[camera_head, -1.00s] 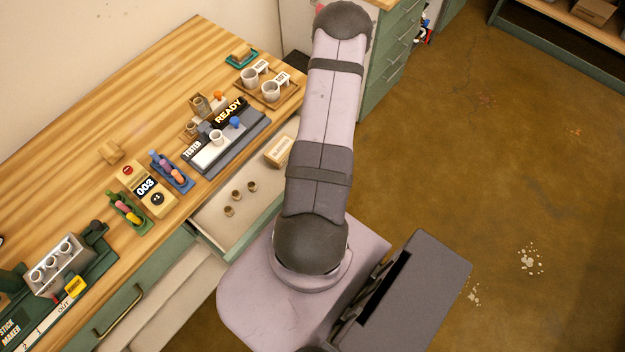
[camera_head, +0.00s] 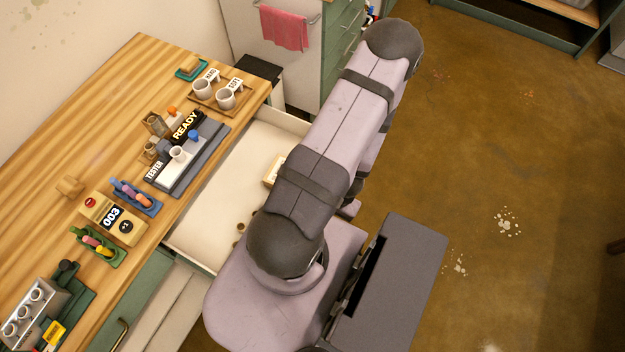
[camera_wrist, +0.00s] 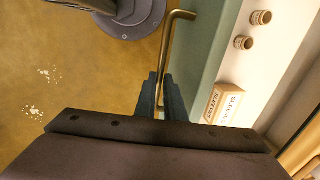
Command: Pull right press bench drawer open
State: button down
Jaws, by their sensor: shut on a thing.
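The right press bench drawer (camera_head: 235,165) stands pulled far out from under the wooden worktop, its pale interior in plain view in the head view. Its green front (camera_wrist: 202,45) and brass bar handle (camera_wrist: 169,45) show in the wrist view. My gripper (camera_wrist: 160,90) is shut on the handle, with a dark finger on each side of the bar. In the head view my own arm hides the gripper, the handle and the drawer's right part.
In the drawer lie a sleeves box (camera_wrist: 226,104) and small brown cups (camera_wrist: 243,42). The worktop (camera_head: 100,110) carries a tester (camera_head: 190,160) and racks. A green cabinet (camera_head: 340,50) with a pink towel (camera_head: 284,28) stands behind. The floor (camera_head: 490,140) at right is clear.

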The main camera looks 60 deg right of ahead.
jog(key=shift+s+d, duration=0.15)
jog(key=shift+s, duration=0.15)
jog(key=c, duration=1.8)
grip_release()
jog(key=shift+c, duration=0.2)
notch_tip(320, 180, up, 7)
jog(key=s+p, duration=0.1)
jog(key=p, duration=0.1)
jog(key=shift+s+r, duration=0.15)
